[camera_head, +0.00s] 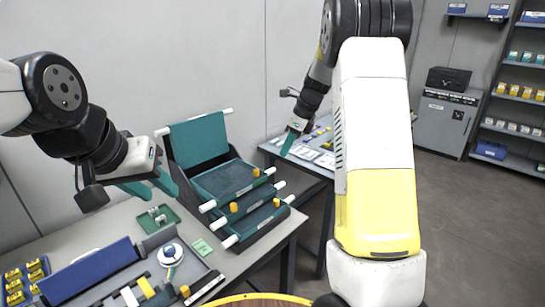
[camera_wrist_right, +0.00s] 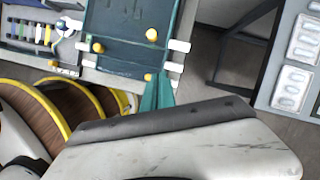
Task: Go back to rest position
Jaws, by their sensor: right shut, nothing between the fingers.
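My left gripper (camera_head: 163,195) is in the head view at the left, above the workbench and beside the teal drawer unit (camera_head: 232,182). Its two teal fingers are apart, with nothing visible between them. My right gripper (camera_head: 287,148) is further back, in front of the second table (camera_head: 318,170). Its teal fingers are together and hold nothing. They also show in the right wrist view (camera_wrist_right: 157,96), near the drawer unit (camera_wrist_right: 125,40) from that angle. My right arm is raised and hides part of the middle of the head view.
The workbench (camera_head: 290,228) holds a small green tray (camera_head: 141,221), a round white-and-blue device (camera_head: 171,253), a blue block (camera_head: 90,272) and yellow items (camera_head: 14,273) at the left. Shelves (camera_head: 518,100) and a grey cabinet (camera_head: 443,125) stand behind. The floor (camera_head: 480,230) at the right is clear.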

